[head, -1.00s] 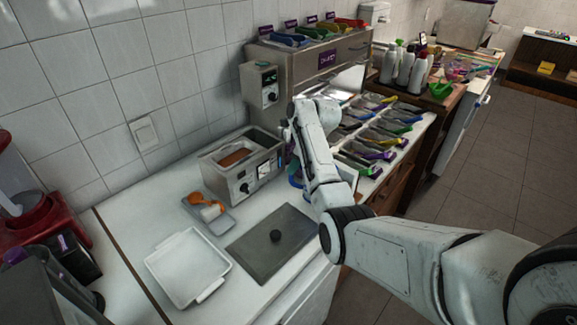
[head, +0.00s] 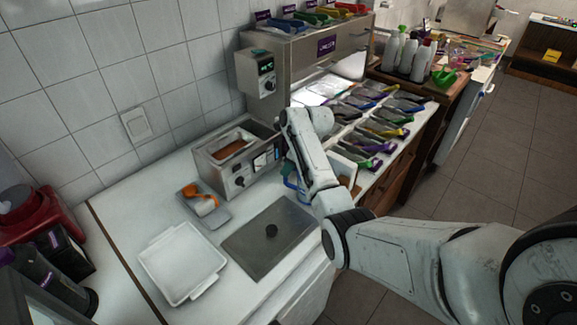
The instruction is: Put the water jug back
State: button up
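No whole water jug can be made out. A small blue curved piece (head: 291,183) shows at the left edge of my forearm, beside the steel warmer; most of it is hidden, and I cannot tell whether it is the jug. My arm reaches from the lower right over the counter and bends near the steel dispenser. My gripper is hidden behind the arm, so its fingers and anything in them do not show.
The steel warmer (head: 216,172) holds a brown filling. A grey tray with an orange scoop (head: 201,201), a white tray (head: 181,262) and a dark lid plate (head: 262,252) lie on the counter. Several coloured scoops (head: 385,125) fill the right side. A red appliance (head: 42,221) stands left.

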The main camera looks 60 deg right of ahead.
jog(key=o, duration=0.4)
jog(key=a+b+v, duration=0.1)
jog(key=b+v, duration=0.1)
jog(key=v, duration=1)
jog(key=s+a+f+n, duration=0.1)
jog(key=a+f+n, duration=0.3)
jog(key=a, duration=0.2)
jog(key=s+a+f+n+g, duration=0.1)
jog(key=s+a+f+n, duration=0.1)
jog(key=a+f+n, duration=0.3)
jog(key=s+a+f+n+g, duration=0.1)
jog(key=a+f+n, duration=0.3)
jog(key=a, duration=0.3)
jog(key=shift+s+a+f+n, duration=0.15)
jog(key=shift+a+f+n, duration=0.1)
jog(key=shift+n, duration=0.45)
jog(key=s+a+f+n, duration=0.1)
jog(key=s+a+n, duration=0.4)
jog(key=n, duration=0.1)
jog(key=s+a+f+n+g, duration=0.1)
jog(key=s+a+n, duration=0.4)
jog(key=n, duration=0.1)
jog(key=s+a+f+n+h, duration=0.1)
jog(key=s+a+n, duration=0.4)
jog(key=s+n, duration=0.1)
jog(key=shift+a+f+n, duration=0.3)
jog(key=shift+a+n, duration=0.05)
jog(key=shift+n, duration=0.25)
